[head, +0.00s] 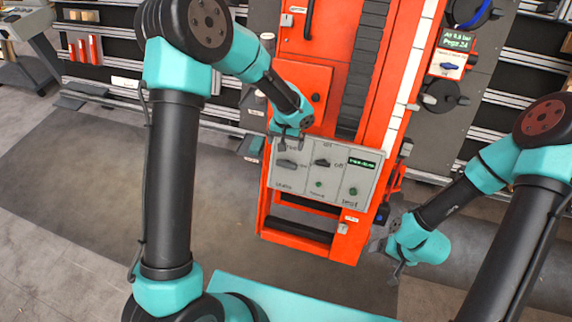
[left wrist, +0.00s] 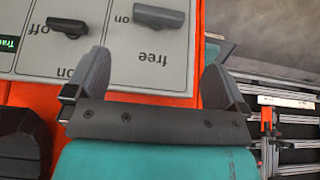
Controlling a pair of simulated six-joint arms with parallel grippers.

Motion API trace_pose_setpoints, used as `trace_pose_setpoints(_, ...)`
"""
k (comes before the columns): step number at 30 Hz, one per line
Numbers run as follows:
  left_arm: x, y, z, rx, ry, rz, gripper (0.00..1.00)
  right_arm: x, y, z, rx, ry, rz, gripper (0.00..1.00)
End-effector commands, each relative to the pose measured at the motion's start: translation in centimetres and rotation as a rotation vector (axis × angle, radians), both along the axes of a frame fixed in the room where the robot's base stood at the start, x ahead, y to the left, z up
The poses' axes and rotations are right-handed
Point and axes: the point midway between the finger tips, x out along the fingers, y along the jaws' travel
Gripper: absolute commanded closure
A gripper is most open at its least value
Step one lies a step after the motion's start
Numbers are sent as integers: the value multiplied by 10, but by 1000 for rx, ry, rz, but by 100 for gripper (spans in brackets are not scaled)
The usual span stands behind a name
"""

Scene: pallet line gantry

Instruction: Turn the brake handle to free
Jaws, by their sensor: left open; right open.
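The brake handle (head: 287,163) is a dark grey bar on the left of the light grey panel (head: 330,205). It lies roughly level, one end towards the "on" label; "free" is printed above it. In the left wrist view, which is upside down, the brake handle (left wrist: 158,16) is at the top edge, beyond the fingers. My left gripper (head: 287,137) is at the panel's upper left edge, above the handle and apart from it. Its open, empty fingers (left wrist: 157,80) show in the left wrist view. My right gripper (head: 386,258) is open and empty, right of the cabinet's lower part.
A second switch (head: 322,162) with "on" and "off" sits right of the brake handle, with a green display (head: 361,163) further right. The orange cabinet (head: 300,225) surrounds the panel. Slatted racks (head: 120,80) stand behind. The floor left of the cabinet is clear.

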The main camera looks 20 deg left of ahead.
Motion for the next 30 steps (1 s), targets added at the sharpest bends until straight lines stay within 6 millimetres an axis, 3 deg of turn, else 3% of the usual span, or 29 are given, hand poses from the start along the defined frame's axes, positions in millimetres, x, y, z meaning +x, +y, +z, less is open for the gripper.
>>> trace_pose_setpoints(18,-1,0,-106,-2,4,-1,0,0,0,0,0,0,0,17)
trace_pose_setpoints(24,-1,0,-128,-1,1,0,0,0,0,0,0,0,0,17)
trace_pose_setpoints(30,0,0,-133,-2,0,0,0,0,0,0,0,0,0,17)
